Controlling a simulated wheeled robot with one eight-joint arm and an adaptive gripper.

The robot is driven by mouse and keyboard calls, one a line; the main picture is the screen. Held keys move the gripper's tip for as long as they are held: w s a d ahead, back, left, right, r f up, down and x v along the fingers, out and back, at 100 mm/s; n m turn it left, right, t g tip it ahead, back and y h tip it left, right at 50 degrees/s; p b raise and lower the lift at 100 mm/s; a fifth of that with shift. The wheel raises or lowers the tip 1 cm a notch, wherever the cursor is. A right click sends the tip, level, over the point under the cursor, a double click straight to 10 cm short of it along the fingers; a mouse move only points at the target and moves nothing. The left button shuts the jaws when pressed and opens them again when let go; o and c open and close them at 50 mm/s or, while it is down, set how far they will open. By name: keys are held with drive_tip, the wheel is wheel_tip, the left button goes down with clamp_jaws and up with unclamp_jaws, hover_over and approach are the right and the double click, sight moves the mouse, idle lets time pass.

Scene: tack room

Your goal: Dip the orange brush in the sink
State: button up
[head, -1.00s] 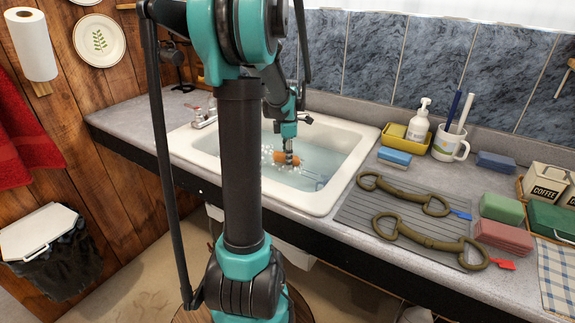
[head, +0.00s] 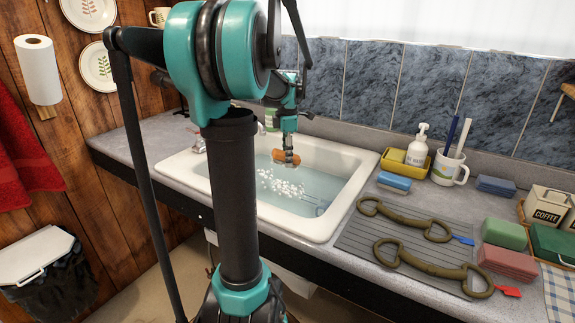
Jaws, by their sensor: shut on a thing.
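The white sink (head: 347,203) is set in the grey counter and holds water with white bubbles or splashes on its surface. My gripper (head: 287,154) is over the sink, pointing down, shut on the orange brush (head: 281,157). The brush is held above the water, apart from it as far as I can see. My arm's column hides the left part of the sink. The brush is small in view, so its bristles cannot be made out clearly.
Right of the sink lie a ribbed grey mat (head: 352,234) with two olive bits (head: 432,265), a blue sponge (head: 394,182), a soap bottle (head: 418,150) in a yellow tray, and a white mug (head: 449,168). A tiled wall (head: 368,85) stands behind. The faucet (head: 199,145) is at the sink's left.

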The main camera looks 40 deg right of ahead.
drive_tip(key=shift+r, duration=3.1)
